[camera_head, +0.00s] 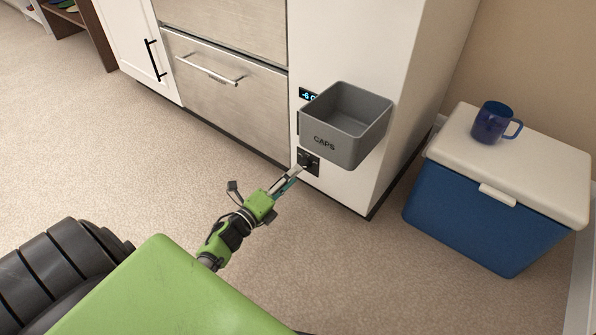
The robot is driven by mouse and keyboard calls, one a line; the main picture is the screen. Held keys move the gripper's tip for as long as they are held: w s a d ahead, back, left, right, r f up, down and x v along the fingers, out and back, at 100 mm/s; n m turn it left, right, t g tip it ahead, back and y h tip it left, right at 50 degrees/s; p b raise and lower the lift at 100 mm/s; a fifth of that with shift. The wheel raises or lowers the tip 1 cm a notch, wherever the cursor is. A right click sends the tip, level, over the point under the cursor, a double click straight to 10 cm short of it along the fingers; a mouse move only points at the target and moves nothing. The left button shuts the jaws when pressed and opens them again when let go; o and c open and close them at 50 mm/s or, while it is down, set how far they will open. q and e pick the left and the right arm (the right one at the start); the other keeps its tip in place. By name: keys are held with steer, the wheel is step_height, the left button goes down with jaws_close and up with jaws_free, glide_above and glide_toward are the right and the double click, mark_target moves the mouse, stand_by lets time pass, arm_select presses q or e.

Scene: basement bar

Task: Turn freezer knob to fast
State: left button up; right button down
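The freezer knob (307,160) is a small dark dial on a black plate low on the white cabinet front, just under a grey bin. A small display (308,95) with blue digits is above it, partly covered by the bin. My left gripper (301,170) reaches up from below, with its fingertips at the knob. The fingers look close together, but their gap is too small to make out, and I cannot tell if they touch or grip the knob. The knob's markings are not readable. My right gripper is not in view.
The grey bin marked CAPS (325,143) sticks out from the cabinet right above the knob. A blue cooler (470,215) with a white lid stands to the right, with a blue mug (490,124) on it. Steel drawers (225,100) are to the left. The carpet in front is clear.

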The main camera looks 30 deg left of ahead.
arm_select(q)
steer(key=s, duration=0.8)
steer(key=shift+a, duration=0.3)
